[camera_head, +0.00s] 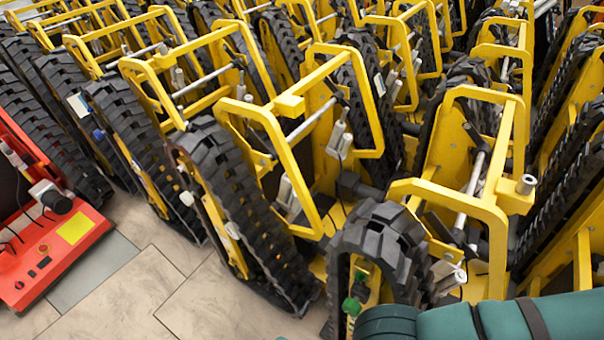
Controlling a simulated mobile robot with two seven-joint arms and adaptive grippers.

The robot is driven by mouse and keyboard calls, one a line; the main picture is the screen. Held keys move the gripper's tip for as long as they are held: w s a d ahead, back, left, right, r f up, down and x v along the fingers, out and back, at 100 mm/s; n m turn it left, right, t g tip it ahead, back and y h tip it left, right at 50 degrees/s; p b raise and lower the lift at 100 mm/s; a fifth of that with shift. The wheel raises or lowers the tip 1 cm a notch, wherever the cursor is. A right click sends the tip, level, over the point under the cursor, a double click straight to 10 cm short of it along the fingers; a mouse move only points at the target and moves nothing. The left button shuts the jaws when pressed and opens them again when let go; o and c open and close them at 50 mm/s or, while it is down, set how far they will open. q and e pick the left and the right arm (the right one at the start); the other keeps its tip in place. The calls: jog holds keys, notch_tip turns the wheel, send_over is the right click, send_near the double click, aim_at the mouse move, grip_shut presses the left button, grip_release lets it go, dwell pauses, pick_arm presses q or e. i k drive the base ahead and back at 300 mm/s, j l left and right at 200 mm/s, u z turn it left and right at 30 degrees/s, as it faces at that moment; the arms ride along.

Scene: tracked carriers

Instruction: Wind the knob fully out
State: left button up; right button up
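Several yellow-framed tracked carriers (266,118) with black rubber tracks stand packed close together. Small knob-like parts show in several places, and I cannot tell which one is the task's knob. A small green knob-like part (350,306) sits low beside the nearest track at the bottom. A grey-ended round part (526,184) sticks up from a yellow frame at the right. A dark round part (57,202) sits on a red machine (85,222) at the left. How far any of them is wound cannot be seen. Neither of my grippers is in view.
A teal rounded shape (505,318) with dark bands fills the lower right corner and partly covers the nearest carrier. Pale floor tiles (130,290) lie open at the lower left, between the red machine and the tracks. Gaps between carriers are narrow.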

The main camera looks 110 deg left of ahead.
aim_at(187, 198)
jog(key=k+j+u, duration=0.1)
jog(key=k+u, duration=0.15)
jog(key=k, duration=0.6)
jog(key=u, duration=3.7)
